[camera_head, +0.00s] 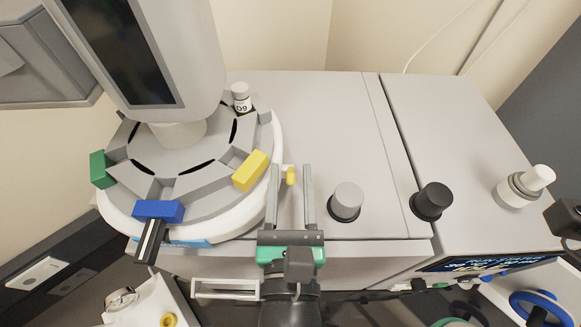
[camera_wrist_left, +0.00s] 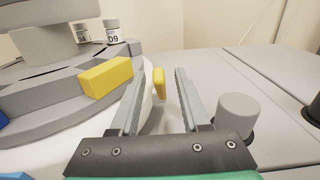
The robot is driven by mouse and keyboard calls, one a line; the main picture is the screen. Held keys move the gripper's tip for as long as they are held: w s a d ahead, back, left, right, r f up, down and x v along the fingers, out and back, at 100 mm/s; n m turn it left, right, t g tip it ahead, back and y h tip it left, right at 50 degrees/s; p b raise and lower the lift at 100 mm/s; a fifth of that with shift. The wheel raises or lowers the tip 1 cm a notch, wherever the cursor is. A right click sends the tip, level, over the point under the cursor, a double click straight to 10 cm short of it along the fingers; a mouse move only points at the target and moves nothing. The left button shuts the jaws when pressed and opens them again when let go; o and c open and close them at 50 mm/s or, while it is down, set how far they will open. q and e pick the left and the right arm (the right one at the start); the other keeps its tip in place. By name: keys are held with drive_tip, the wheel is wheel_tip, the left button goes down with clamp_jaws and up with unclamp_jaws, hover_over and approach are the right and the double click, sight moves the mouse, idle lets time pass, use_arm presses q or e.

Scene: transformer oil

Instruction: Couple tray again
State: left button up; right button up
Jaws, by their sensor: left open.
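The round grey tray (camera_head: 180,165) sits on a white round base (camera_head: 267,190) at the left of the machine top. It bears a green block (camera_head: 101,169), a blue block (camera_head: 158,211) and a yellow block (camera_head: 250,171). A small yellow peg (camera_head: 291,176) stands just right of the base's rim. My left gripper (camera_head: 292,172) is open, its two fingers on either side of the peg. In the left wrist view the peg (camera_wrist_left: 159,83) shows between the open fingers (camera_wrist_left: 160,76), with gaps on both sides. My right gripper is not in view.
A grey knob (camera_head: 347,197) is close to the right of my left gripper, a black knob (camera_head: 432,200) further right. A white-capped vial (camera_head: 241,97) stands at the tray's back edge. A screen column (camera_head: 150,50) overhangs the tray. The machine top behind the knobs is clear.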

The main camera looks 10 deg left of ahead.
use_arm(q)
drive_tip(key=shift+w+a, duration=0.15)
drive_tip(key=shift+w, duration=0.45)
clamp_jaws()
idle(1.0)
